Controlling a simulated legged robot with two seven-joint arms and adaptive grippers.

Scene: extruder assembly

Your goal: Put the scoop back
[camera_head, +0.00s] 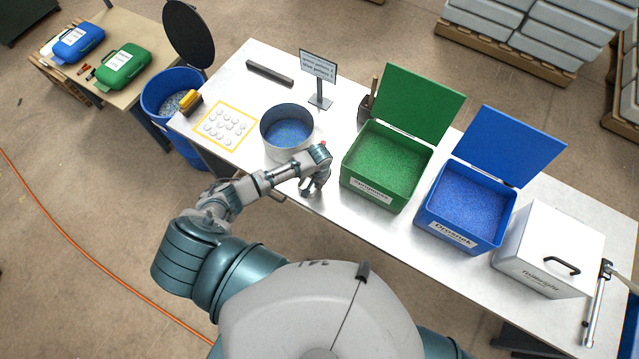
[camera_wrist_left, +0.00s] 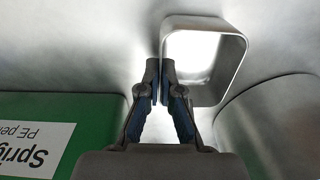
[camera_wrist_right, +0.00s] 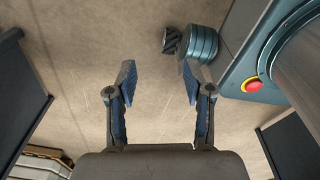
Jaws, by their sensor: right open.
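The scoop (camera_wrist_left: 240,68), a square metal cup with rounded corners, shows in the left wrist view just right of my left fingertips. My left gripper (camera_wrist_left: 164,82) is closed to a narrow gap, with the scoop's near wall at the tips. In the head view my left gripper (camera_head: 315,186) is low over the table, between the round metal pot (camera_head: 288,150) and the green bin (camera_head: 372,189); the scoop is hard to make out there. My right gripper (camera_wrist_right: 158,85) is open and empty above the floor, outside the head view.
The pot holds blue granules. The open green bin, open blue bin (camera_head: 428,233) and closed white box (camera_head: 521,266) stand in a row to the right. A sign (camera_head: 319,66) and a dark holder (camera_head: 364,109) stand behind. A yellow-edged sheet (camera_head: 226,107) lies left.

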